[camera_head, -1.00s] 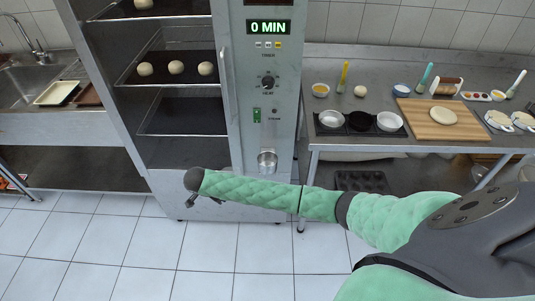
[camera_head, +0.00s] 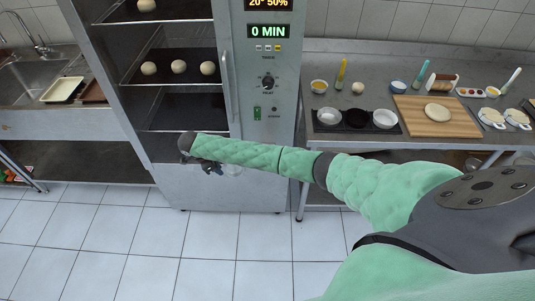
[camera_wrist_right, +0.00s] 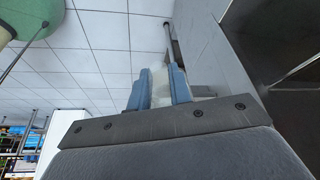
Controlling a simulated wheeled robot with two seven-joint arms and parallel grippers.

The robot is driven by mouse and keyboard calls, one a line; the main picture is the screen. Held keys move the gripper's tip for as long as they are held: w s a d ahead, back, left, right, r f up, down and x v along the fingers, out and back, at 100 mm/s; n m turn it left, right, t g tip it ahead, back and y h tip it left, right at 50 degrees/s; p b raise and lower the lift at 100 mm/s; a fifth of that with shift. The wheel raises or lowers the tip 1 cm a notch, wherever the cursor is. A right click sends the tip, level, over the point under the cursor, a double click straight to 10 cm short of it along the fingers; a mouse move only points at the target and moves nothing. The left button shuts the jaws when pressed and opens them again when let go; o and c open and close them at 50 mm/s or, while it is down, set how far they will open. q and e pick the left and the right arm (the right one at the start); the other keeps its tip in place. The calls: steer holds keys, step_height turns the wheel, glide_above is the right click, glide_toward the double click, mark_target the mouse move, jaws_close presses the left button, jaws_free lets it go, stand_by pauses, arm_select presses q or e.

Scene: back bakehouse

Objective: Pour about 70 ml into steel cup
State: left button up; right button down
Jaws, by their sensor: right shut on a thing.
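My right gripper (camera_head: 211,167) is low in front of the tall steel cabinet, mostly hidden under my green right forearm in the head view. In the right wrist view its blue fingers (camera_wrist_right: 164,84) are shut on a pale, cloudy thing (camera_wrist_right: 162,94). Only a strip of that thing shows between the fingers, so its kind and contents are unclear. A small pale patch (camera_head: 232,169) below the forearm may be part of it. The steel cup is not visible now; my forearm covers the place on the cabinet front where a steel cup-like thing showed earlier. My left gripper is not in view.
The tall steel cabinet (camera_head: 266,185) holds shelves with dough balls (camera_head: 179,67). A worktop (camera_head: 425,69) at the right carries bowls (camera_head: 384,119), a wooden board (camera_head: 438,118) and brushes. A sink (camera_head: 30,82) stands left. The tiled floor (camera_head: 150,250) in front is clear.

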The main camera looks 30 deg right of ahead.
steer(key=shift+d+r, duration=0.1)
steer(key=shift+r, duration=0.05)
